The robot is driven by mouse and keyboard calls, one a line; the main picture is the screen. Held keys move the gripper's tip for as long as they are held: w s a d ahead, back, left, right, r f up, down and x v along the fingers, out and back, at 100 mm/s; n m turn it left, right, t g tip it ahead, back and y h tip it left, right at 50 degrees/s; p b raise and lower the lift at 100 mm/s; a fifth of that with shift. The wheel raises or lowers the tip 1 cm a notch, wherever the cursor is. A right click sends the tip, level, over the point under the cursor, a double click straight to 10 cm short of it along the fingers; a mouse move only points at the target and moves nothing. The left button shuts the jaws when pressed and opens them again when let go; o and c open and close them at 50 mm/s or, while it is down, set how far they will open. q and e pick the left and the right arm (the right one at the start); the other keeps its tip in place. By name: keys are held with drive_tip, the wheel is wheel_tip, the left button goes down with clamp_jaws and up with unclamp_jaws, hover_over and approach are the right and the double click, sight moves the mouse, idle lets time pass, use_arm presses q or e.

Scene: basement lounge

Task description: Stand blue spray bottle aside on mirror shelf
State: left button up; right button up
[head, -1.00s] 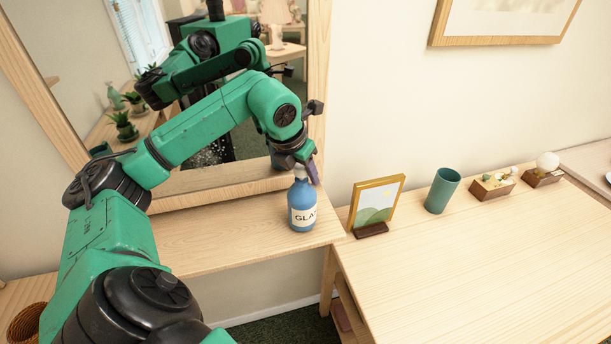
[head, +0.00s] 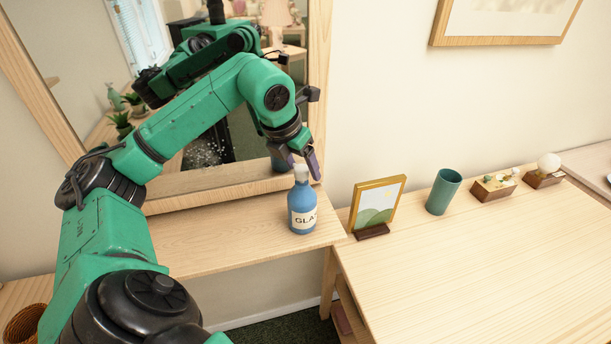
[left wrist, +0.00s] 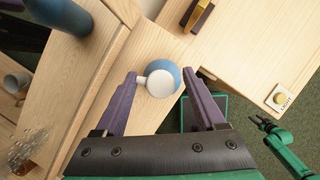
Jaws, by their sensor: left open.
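The blue spray bottle (head: 302,207) stands upright on the right part of the wooden mirror shelf (head: 215,240). It has a white top and a label with letters "GLA". In the left wrist view the bottle (left wrist: 161,79) is seen from above, its white top between the two finger tips but a little beyond them. My left gripper (head: 304,170) is open, with purple fingers, at the height of the bottle's top and just behind or above it. In the left wrist view the open left gripper (left wrist: 163,85) holds nothing. My right gripper is not in the head view.
A mirror (head: 235,150) rises behind the shelf. A framed picture (head: 377,206) stands just right of the bottle on the adjoining table (head: 470,260), with a teal cup (head: 443,191) beyond it. The shelf left of the bottle is clear.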

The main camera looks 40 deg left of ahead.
use_arm(q)
drive_tip(key=v, duration=0.8)
drive_tip(key=shift+p, duration=0.4)
drive_tip(key=shift+s, duration=0.1)
